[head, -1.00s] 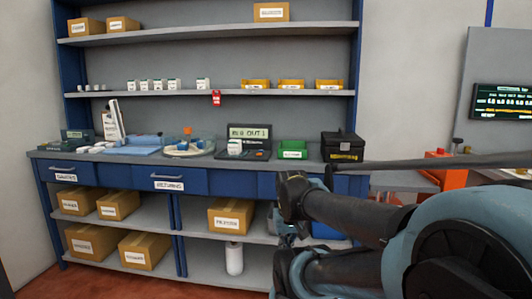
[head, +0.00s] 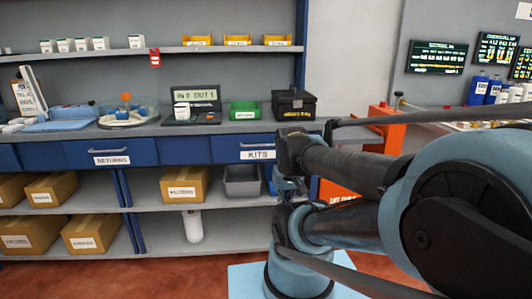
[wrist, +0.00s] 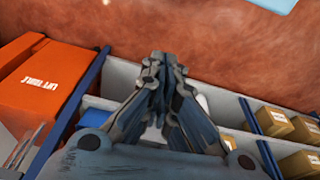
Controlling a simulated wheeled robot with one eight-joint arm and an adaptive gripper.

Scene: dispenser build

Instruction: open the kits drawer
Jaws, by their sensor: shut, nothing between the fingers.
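The kits drawer (head: 230,149) is a blue drawer front under the worktop, with a white KITS label (head: 258,155) on it and a pale handle above the label. It looks closed, flush with the drawer fronts beside it. My arm covers its right end in the head view. My gripper (wrist: 165,65) shows in the wrist view with its fingers together and nothing between them. It points toward the red floor and lower shelves. No drawer handle shows near its fingertips. I cannot make out the fingertips in the head view.
The returns drawer (head: 110,152) is closed at the left. The worktop above holds a green bin (head: 244,111) and a black case (head: 294,105). Cardboard boxes (head: 184,184) and a grey bin (head: 242,181) sit on the lower shelves. An orange unit (head: 378,135) stands at the right.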

